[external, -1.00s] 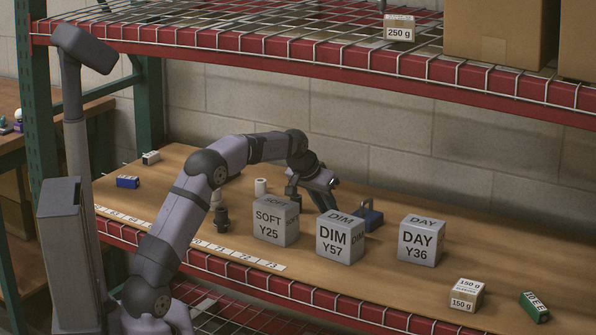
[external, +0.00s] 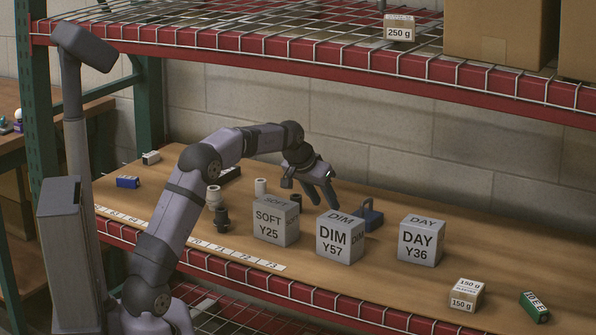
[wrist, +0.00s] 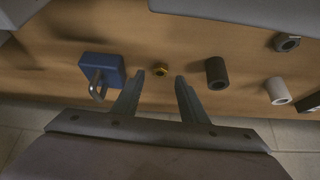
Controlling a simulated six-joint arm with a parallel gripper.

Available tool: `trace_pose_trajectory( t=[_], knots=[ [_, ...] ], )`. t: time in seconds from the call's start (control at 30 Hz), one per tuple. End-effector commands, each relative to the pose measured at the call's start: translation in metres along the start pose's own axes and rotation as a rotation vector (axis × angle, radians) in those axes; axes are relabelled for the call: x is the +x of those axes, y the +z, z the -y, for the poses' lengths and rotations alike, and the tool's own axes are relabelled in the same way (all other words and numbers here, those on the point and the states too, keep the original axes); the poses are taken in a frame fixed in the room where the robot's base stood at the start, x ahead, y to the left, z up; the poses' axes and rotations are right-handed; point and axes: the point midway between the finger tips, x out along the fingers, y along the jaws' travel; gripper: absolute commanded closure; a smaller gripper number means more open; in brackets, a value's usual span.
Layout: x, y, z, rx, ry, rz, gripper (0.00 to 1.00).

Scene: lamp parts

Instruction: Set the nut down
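A small brass-coloured nut (wrist: 161,69) lies on the wooden shelf board in the wrist view, in line with the gap between my fingertips. My gripper (wrist: 161,78) is open, with its two fingers apart and nothing between them. In the external view my gripper (external: 325,203) hangs above the board behind the SOFT and DIM blocks, fingers pointing down. The nut cannot be made out in the external view; the blocks stand in front of that spot.
A blue block with a metal loop (wrist: 100,72) stands left of the nut in the wrist view. A dark cylinder (wrist: 217,73) and a white cylinder (wrist: 279,91) are to the right. The DIM block (external: 340,240) and SOFT block (external: 275,222) stand toward the front.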

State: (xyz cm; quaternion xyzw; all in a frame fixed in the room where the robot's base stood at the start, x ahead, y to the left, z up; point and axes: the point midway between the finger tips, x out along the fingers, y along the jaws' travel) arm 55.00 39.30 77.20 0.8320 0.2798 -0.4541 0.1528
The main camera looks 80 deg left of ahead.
Motion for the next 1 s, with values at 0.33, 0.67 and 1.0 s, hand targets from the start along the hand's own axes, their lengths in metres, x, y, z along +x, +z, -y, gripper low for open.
trace_pose_trajectory(
  t=[0.33, 0.67, 1.0],
  knots=[
    [-0.064, -0.001, 0.000, 0.000, 0.000, -0.002, 0.61],
    [-0.089, 0.000, 0.000, 0.000, 0.000, 0.001, 0.61],
    [-0.090, 0.000, 0.000, 0.000, 0.000, 0.001, 0.61]
  ],
)
